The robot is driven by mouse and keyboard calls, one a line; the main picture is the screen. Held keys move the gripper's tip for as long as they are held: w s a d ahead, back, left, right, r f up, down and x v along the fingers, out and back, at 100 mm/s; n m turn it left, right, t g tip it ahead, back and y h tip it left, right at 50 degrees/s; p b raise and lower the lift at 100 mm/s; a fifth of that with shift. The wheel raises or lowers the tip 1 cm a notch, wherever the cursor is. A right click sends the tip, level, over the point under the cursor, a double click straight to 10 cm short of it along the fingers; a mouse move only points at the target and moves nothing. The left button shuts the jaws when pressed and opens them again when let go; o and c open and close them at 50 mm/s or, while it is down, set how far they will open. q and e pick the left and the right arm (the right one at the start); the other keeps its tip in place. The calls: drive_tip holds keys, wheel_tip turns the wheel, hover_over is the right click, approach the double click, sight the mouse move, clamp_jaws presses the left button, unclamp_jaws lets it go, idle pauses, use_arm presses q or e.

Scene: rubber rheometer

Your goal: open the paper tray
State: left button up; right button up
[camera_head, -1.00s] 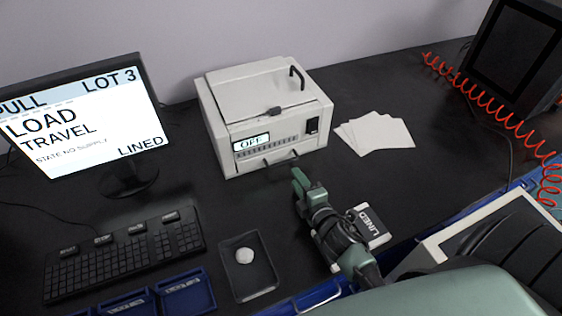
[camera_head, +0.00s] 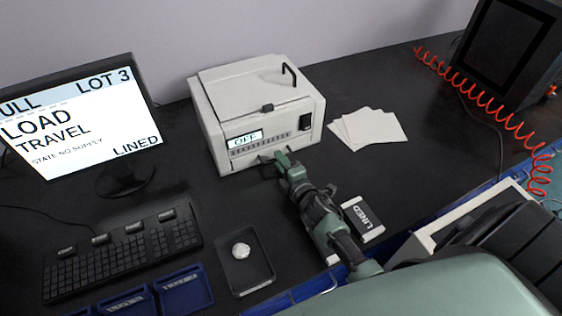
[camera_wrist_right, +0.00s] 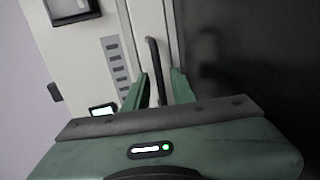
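The white printer-like machine (camera_head: 250,112) stands at the back of the dark bench, with a display reading OFF. A low front panel with a dark handle, seemingly the paper tray (camera_head: 240,164), is at its base. My right gripper (camera_head: 273,158) is at this handle. In the right wrist view, the dark bar handle (camera_wrist_right: 155,70) runs in between the two green fingers of the right gripper (camera_wrist_right: 160,88). The fingers are apart, with a gap beside the bar, so they are around it rather than clamped. The tray looks shut. My left gripper is not in view.
Loose white sheets (camera_head: 368,128) lie right of the machine. A small dark tray (camera_head: 245,264), keyboard (camera_head: 125,252) and monitor (camera_head: 80,120) are at left. A red coiled cable (camera_head: 490,105) hangs at right.

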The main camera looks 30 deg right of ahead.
clamp_jaws()
idle(1.2)
